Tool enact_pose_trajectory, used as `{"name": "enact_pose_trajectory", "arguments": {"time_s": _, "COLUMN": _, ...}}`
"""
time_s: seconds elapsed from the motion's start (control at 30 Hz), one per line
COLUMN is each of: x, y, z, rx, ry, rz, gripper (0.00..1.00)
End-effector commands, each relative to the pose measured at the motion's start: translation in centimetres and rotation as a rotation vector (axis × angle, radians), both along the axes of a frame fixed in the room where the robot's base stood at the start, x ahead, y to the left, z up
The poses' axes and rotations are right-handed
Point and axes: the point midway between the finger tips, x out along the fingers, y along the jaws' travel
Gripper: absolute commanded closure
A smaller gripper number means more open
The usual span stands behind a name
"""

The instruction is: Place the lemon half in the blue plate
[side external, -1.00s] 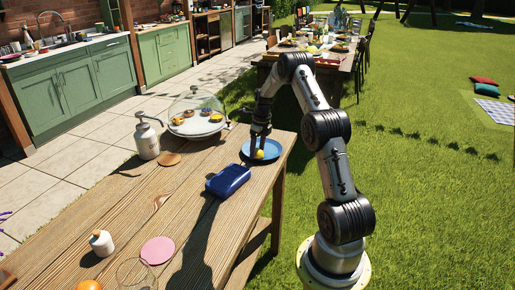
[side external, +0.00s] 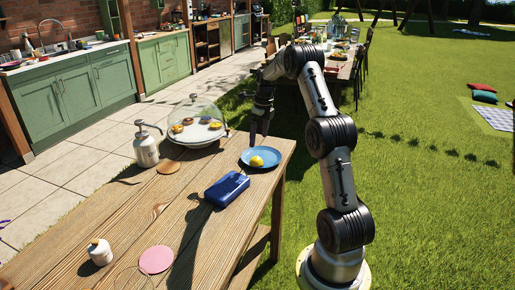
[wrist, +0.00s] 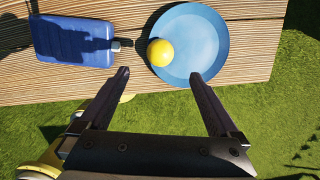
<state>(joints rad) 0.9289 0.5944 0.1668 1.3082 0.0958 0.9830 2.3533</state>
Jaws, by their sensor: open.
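The yellow lemon half (side external: 257,161) rests in the blue plate (side external: 272,152), near the plate's front left side. In the wrist view the lemon half (wrist: 160,52) lies inside the plate (wrist: 205,68), towards its left rim. My gripper (side external: 260,138) is above the far end of the table, beyond and higher than the lemon half. In the wrist view my gripper (wrist: 158,74) shows its two fingers spread apart, with nothing held between them.
A dark blue container (side external: 227,188) lies left of the plate. Grass lies beyond the table's edge.

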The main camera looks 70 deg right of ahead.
Motion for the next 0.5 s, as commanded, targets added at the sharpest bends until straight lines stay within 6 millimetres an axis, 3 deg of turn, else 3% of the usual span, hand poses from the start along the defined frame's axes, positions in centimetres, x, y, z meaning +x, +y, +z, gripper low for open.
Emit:
{"name": "enact_pose_trajectory", "arguments": {"time_s": 0.1, "x": -0.2, "y": 0.0, "z": 1.8, "rx": -0.002, "ry": -0.001, "rz": -0.001, "gripper": 0.03}}
{"name": "enact_pose_trajectory", "arguments": {"time_s": 0.33, "x": -0.1, "y": 0.7, "z": 3.8, "rx": -0.008, "ry": -0.002, "rz": 0.034, "gripper": 0.03}}
{"name": "enact_pose_trajectory", "arguments": {"time_s": 0.43, "x": 0.8, "y": 3.2, "z": 5.9, "rx": -0.039, "ry": -0.009, "rz": 0.180, "gripper": 0.03}}
{"name": "enact_pose_trajectory", "arguments": {"time_s": 0.5, "x": 1.5, "y": 6.4, "z": 8.0, "rx": -0.077, "ry": -0.015, "rz": 0.359, "gripper": 0.03}}
